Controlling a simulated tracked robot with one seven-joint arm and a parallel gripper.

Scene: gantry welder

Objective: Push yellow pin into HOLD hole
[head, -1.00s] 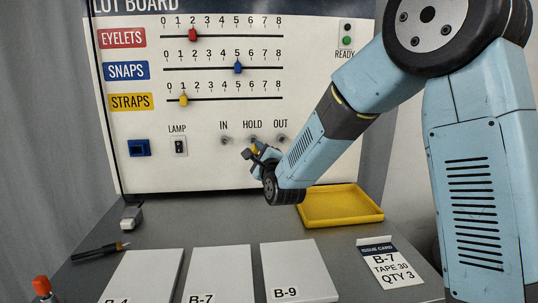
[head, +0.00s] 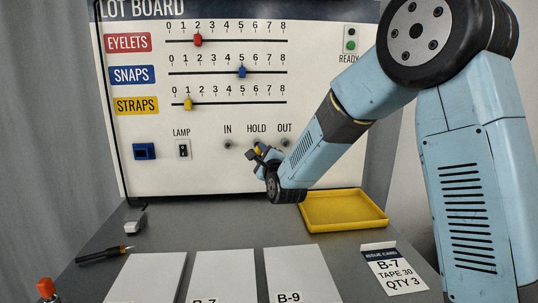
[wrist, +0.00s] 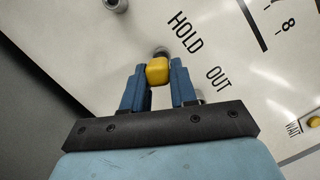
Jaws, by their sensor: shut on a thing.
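The yellow pin (wrist: 158,71) is between the two blue fingers of my gripper (wrist: 158,80) in the wrist view. My gripper is shut on it. The pin also shows small in the head view (head: 258,149), below the HOLD label (head: 256,128). Its yellow end covers most of the metal HOLD hole (wrist: 161,51), whose rim shows just behind it. I cannot tell how deep the pin sits in the hole. The IN hole (head: 228,144) and the OUT hole (head: 285,142) are on either side and look empty.
The white lot board (head: 200,172) stands upright behind a grey bench (head: 215,225). A yellow tray (head: 343,227) lies below my arm at the right.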

